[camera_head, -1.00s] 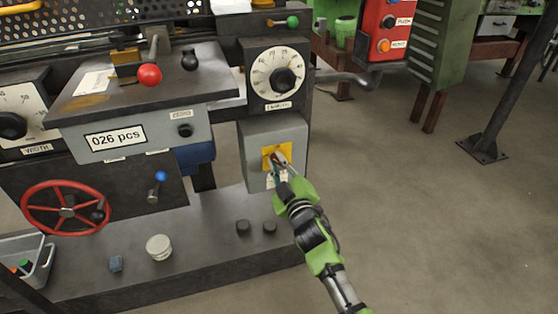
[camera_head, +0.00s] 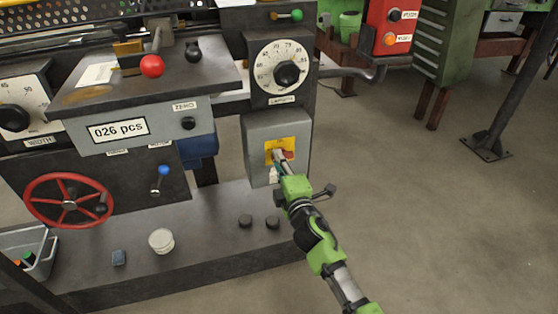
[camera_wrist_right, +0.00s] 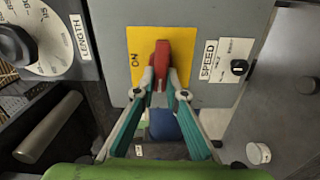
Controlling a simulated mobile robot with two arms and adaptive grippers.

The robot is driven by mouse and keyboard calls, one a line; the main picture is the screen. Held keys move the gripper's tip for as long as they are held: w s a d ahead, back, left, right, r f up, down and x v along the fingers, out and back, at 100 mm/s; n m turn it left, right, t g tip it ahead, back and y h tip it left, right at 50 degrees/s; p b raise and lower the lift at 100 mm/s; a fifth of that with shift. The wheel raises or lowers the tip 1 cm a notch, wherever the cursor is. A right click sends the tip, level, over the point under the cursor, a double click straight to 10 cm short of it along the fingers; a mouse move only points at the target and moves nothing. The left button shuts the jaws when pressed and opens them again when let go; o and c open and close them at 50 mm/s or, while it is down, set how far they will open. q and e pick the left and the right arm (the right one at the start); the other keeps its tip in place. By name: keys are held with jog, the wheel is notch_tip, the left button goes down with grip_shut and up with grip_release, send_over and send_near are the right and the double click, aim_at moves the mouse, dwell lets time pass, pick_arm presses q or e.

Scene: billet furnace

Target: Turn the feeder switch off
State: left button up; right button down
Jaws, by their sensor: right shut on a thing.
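The feeder switch has a red handle (camera_head: 288,155) on a yellow plate (camera_head: 273,145), on the front of a grey box (camera_head: 262,127). My right gripper (camera_head: 280,157) reaches it from below right, fingers shut on the handle and partly covering it. In the right wrist view, the red handle (camera_wrist_right: 162,58) sits between the two fingertips (camera_wrist_right: 162,84). It stands upright in that picture, and the sideways word ON is left of it on the yellow plate (camera_wrist_right: 188,52). So the handle lies crosswise to the ON mark. My left gripper is not in view.
The length dial (camera_head: 283,73) is right above the switch box. Two black knobs (camera_head: 259,222) stand on the machine's base below. A red handwheel (camera_head: 69,201) and a blue-tipped lever (camera_head: 162,178) are to the left. Open floor (camera_head: 420,220) lies to the right.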

jog(key=shift+f+n, duration=0.15)
jog(key=shift+n, duration=0.25)
jog(key=c, duration=2.1)
grip_release()
jog(key=shift+s, duration=0.1)
jog(key=v, duration=1.2)
